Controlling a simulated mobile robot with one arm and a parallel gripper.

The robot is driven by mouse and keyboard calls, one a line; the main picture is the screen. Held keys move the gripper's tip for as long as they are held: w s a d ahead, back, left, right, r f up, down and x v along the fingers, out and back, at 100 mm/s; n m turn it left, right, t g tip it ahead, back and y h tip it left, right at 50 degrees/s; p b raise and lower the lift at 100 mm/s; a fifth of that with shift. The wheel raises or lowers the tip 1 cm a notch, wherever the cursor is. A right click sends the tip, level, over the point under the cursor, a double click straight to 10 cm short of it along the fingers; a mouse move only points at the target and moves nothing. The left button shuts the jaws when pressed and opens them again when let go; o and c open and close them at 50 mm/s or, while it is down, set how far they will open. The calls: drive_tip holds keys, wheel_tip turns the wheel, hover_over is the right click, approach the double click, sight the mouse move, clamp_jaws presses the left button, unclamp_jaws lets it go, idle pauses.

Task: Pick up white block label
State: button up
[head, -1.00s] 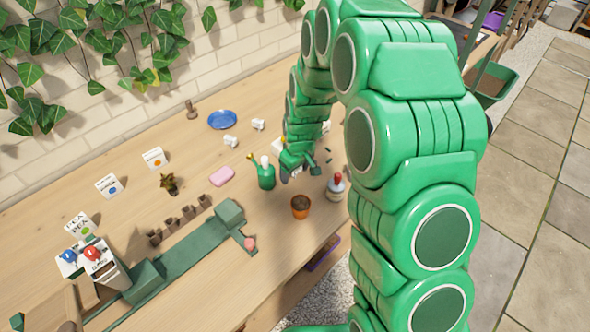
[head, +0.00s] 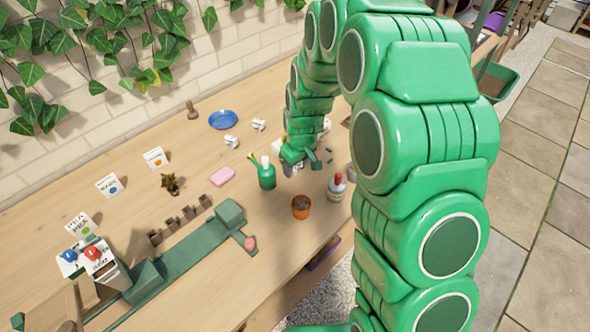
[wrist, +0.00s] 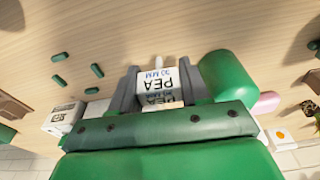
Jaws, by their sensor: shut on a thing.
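A white block label (wrist: 155,88) with dark print reading "PEA" and "30 MM" sits between the grey fingers of my gripper (wrist: 160,75) in the wrist view. The gripper is shut on it, one finger on each side; the green gripper body hides its near part. In the head view my gripper (head: 291,167) is low over the table, right of a green bottle (head: 266,178), and the held block is mostly hidden. I cannot tell whether the block touches the table. Two other small white blocks stand near the blue plate, one nearer (head: 231,142) and one farther (head: 258,124).
An orange pot (head: 301,208) and a red-topped white bottle (head: 337,188) stand in front of the gripper. Small green pieces (wrist: 60,57) lie nearby.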

drive_tip(key=s+d+r, duration=0.1)
drive_tip(key=s+r, duration=0.4)
drive_tip(key=r, duration=0.2)
drive_tip(key=shift+d, duration=0.15)
drive_tip(key=s+r, duration=0.1)
drive_tip(key=s, duration=0.1)
drive_tip(key=s+d+r, duration=0.1)
drive_tip(key=s, duration=0.2)
drive_tip(key=s+d+r, duration=0.1)
drive_tip(key=s, duration=0.2)
drive_tip(key=shift+s+r, duration=0.2)
drive_tip(key=shift+r, duration=0.1)
wheel_tip(320, 180, up, 6)
drive_tip(key=f, duration=0.1)
drive_tip(key=w+a+r+m, duration=0.1)
drive_tip(key=w+a+r, duration=0.1)
drive_tip(key=w, duration=0.9)
drive_tip(key=w+a+r+m, duration=0.1)
drive_tip(key=w, duration=1)
drive_tip(key=shift+m+h, duration=0.3)
drive_tip(key=shift+m, duration=0.5)
drive_tip(key=shift+w+a+f, duration=0.45)
drive_tip(key=shift+w+a, duration=0.75)
drive_tip(key=shift+w, duration=1.85)
drive_tip(key=shift+w+a+f, duration=0.5)
drive_tip(key=shift+w+a, duration=0.7)
drive_tip(key=shift+w, duration=1.8)
drive_tip(key=shift+w+a+f, duration=0.45)
drive_tip(key=shift+w+a, duration=0.75)
drive_tip(key=shift+w, duration=1.85)
